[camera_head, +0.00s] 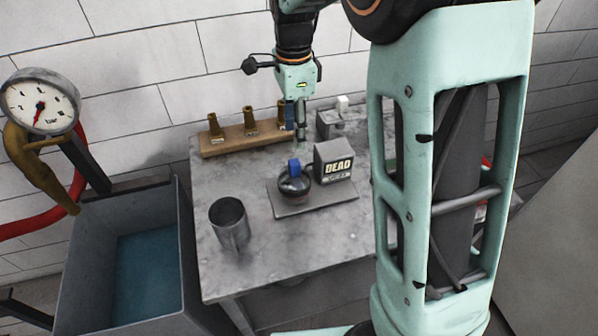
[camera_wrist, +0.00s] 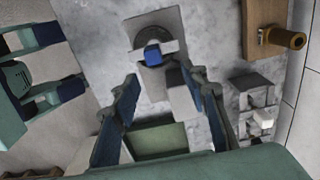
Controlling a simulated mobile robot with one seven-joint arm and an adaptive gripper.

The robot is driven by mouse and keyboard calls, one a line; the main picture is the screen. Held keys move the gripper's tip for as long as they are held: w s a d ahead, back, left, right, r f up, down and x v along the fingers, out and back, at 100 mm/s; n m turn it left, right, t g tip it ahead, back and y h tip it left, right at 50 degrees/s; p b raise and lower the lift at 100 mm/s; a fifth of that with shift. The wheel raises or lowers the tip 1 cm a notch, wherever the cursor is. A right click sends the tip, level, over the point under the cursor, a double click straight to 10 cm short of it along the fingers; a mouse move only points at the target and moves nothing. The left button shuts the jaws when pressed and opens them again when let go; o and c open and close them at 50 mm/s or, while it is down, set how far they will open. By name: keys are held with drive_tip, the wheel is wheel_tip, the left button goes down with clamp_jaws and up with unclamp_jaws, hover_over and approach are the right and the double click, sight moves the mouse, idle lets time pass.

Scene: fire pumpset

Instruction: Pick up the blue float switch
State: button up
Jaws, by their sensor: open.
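The blue float switch (camera_head: 294,167) shows as a small blue piece on top of a dark round holder (camera_head: 293,187). The holder stands on a flat grey plate (camera_head: 318,205) beside the box marked DEAD (camera_head: 334,161). In the wrist view the blue float switch (camera_wrist: 153,54) lies beyond the fingertips, near the middle, with a pale bar across the holder by it. My gripper (camera_head: 299,143) is above and behind the float switch in the head view, pointing down. In the wrist view my gripper (camera_wrist: 160,79) has its two blue fingers apart, with nothing held between them.
A grey metal mug (camera_head: 231,224) stands at the front left of the table (camera_head: 275,250). A wooden rack (camera_head: 248,138) with brass nozzles is at the back. A small grey block (camera_head: 329,124) is behind the DEAD box. A water tank (camera_head: 88,235) and pressure gauge (camera_head: 41,102) are left.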

sight(294, 162)
wheel_tip(294, 162, down, 6)
drive_tip(key=shift+s+a, duration=0.1)
drive_tip(key=shift+s, duration=0.05)
drive_tip(key=f, duration=0.4)
drive_tip(key=shift+s+a+f+p, duration=0.1)
drive_tip(key=shift+s+f+p, duration=0.05)
drive_tip(key=shift+s+p, duration=0.2)
drive_tip(key=shift+f, duration=0.45)
clamp_jaws()
